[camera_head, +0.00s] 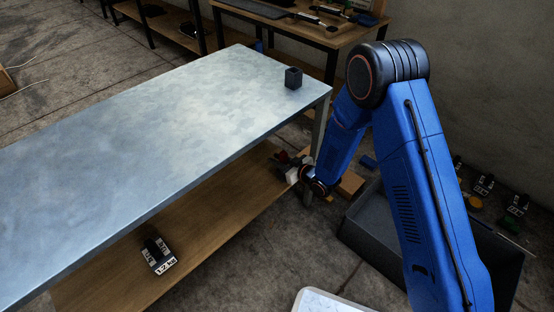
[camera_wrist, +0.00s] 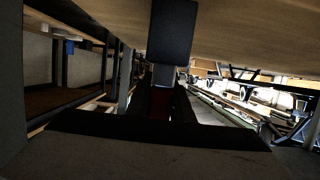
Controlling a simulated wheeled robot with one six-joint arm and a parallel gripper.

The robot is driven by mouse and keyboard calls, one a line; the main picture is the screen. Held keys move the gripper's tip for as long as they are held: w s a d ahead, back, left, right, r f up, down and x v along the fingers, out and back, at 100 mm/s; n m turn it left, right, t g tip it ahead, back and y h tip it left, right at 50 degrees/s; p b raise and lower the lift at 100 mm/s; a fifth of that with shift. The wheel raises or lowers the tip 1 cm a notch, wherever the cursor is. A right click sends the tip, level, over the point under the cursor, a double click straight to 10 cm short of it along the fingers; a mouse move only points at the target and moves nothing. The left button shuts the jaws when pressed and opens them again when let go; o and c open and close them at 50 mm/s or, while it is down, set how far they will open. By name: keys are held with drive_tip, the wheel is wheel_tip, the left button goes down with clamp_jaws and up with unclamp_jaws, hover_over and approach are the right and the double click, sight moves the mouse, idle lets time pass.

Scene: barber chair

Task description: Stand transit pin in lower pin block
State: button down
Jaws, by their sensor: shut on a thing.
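My gripper (camera_head: 298,172) is low beside the right end of the bench's lower shelf, small and partly hidden in the head view. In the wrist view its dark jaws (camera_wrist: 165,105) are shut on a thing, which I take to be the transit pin. A dark grey block-shaped piece (camera_wrist: 172,30) with a lighter grey part below it stands out beyond the jaws. The held part is mostly hidden between them. A small dark square block (camera_head: 293,78) sits on the bench top near its far right corner, apart from my gripper. I cannot tell whether it is the lower pin block.
The metal bench top (camera_head: 150,130) is otherwise clear. A grey bin (camera_head: 375,235) stands right of the bench, behind my arm. Several small labelled items lie on the floor beyond.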

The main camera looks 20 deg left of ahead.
drive_tip(key=shift+f, duration=0.25)
drive_tip(key=c, duration=1.5)
unclamp_jaws()
drive_tip(key=shift+d, duration=0.1)
drive_tip(key=v, duration=1.7)
drive_tip(key=shift+d, duration=0.15)
drive_tip(key=shift+w, duration=0.1)
